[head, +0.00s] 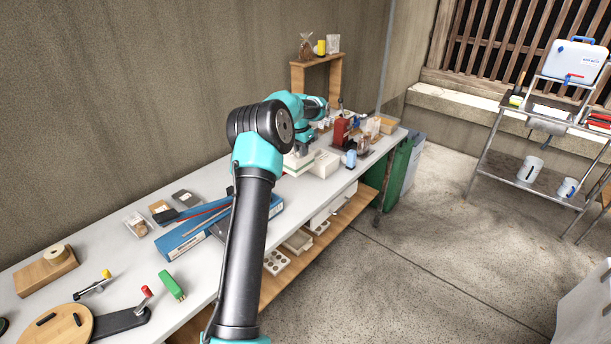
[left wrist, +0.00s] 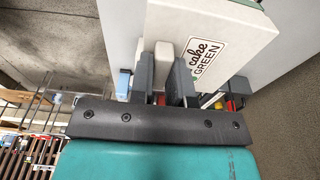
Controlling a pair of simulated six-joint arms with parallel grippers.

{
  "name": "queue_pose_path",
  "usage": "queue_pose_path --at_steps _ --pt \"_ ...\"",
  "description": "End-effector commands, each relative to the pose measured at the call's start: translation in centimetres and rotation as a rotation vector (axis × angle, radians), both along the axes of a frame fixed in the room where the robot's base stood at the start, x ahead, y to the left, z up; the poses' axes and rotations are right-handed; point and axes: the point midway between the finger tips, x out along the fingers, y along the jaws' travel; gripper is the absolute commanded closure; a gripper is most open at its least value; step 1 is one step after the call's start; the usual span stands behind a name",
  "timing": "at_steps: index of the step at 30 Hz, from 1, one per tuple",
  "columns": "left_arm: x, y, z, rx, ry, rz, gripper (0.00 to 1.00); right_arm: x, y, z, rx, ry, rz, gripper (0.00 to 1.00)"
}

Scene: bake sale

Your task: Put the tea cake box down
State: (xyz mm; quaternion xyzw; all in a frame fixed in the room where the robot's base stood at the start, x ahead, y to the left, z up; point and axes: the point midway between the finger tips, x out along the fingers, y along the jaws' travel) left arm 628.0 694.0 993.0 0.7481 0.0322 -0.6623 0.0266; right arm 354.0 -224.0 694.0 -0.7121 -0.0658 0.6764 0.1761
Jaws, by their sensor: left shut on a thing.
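In the head view the box (head: 293,162) shows partly, low over the far part of the white table, behind my arm. My left gripper (left wrist: 162,80) is shut on a pale part of the box between its dark fingers. In the head view the left gripper (head: 304,148) points down at the box. Whether the box's underside touches the table is hidden. My right gripper is not in view.
A white open container (head: 325,164) stands right beside the box. A red tin (head: 341,132) and several small goods crowd the table's far end. A wooden shelf stand (head: 325,70) rises behind. A blue flat box (head: 180,238) and tools lie nearer.

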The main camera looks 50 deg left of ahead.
Motion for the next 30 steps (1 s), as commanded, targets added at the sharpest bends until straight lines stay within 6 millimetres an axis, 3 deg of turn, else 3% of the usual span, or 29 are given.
queue_pose_path --at_steps 7,20,30 --pt "0.0 0.0 -3.6 -0.001 0.003 0.001 1.0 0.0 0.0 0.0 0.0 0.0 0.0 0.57" --pt "0.0 0.0 -4.5 0.0 0.0 0.0 1.0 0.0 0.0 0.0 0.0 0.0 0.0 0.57" --pt "0.0 0.0 -8.8 0.0 0.002 0.0 1.0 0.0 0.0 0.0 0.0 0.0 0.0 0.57"
